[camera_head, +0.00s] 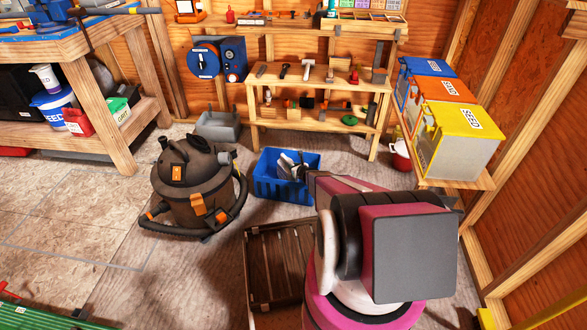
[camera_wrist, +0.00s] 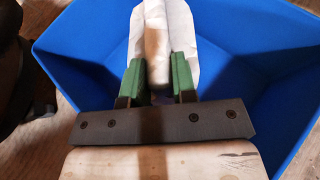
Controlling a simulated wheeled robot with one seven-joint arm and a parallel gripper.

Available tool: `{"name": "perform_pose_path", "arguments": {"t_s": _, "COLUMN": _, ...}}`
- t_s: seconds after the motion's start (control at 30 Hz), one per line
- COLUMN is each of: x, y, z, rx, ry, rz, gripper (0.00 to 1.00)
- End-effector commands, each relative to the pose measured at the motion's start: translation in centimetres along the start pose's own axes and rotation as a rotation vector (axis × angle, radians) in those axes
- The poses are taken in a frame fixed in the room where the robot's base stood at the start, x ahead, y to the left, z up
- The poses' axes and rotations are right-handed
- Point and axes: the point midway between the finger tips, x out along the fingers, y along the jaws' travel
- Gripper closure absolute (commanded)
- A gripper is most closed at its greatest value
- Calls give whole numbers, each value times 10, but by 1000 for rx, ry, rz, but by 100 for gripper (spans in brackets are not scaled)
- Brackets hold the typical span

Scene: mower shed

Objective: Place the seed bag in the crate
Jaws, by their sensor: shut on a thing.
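A blue crate (camera_head: 268,188) stands on the floor in front of the wooden shelf unit. It fills much of the wrist view (camera_wrist: 90,50), with its walls around the gripper. My gripper (camera_wrist: 158,78) has green fingers shut on a whitish bag (camera_wrist: 150,18), which I take for the seed bag. The bag is within the crate's outline in the wrist view. I cannot tell whether it touches the crate floor. In the head view the gripper and bag are small at the crate's opening, partly hidden by my arm. No label on the bag is readable.
A shop vacuum (camera_head: 195,180) with its hose stands left of the crate. A slatted brown wooden crate (camera_head: 258,285) is nearer, beside my arm. A grey bin (camera_head: 218,126) stands behind. Yellow, orange and blue bins, the yellow one (camera_head: 455,140) marked SEED, line the right shelf.

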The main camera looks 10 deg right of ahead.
Motion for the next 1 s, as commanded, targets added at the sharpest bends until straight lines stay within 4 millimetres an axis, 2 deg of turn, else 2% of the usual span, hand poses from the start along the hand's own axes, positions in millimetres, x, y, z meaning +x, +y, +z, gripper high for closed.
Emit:
{"name": "perform_pose_path", "arguments": {"t_s": 0.07, "x": 1, "y": 0, "z": -2, "rx": 1, "ry": -1, "rz": 1, "gripper": 100}}
{"name": "perform_pose_path", "arguments": {"t_s": 0.1, "x": 1, "y": 0, "z": -2, "rx": 0, "ry": 0, "rz": 0, "gripper": 65}}
{"name": "perform_pose_path", "arguments": {"t_s": 0.17, "x": 1, "y": 0, "z": -2, "rx": 0, "ry": 0, "rz": 0, "gripper": 49}}
{"name": "perform_pose_path", "arguments": {"t_s": 0.53, "x": 0, "y": 0, "z": 1, "rx": 0, "ry": 0, "rz": 0, "gripper": 49}}
{"name": "perform_pose_path", "arguments": {"t_s": 0.63, "x": -7, "y": 0, "z": 2, "rx": 1, "ry": 0, "rz": 0, "gripper": 49}}
{"name": "perform_pose_path", "arguments": {"t_s": 0.77, "x": -23, "y": 1, "z": 2, "rx": 1, "ry": 0, "rz": 0, "gripper": 49}}
{"name": "perform_pose_path", "arguments": {"t_s": 1.0, "x": -69, "y": 2, "z": 2, "rx": 1, "ry": 1, "rz": -1, "gripper": 49}}
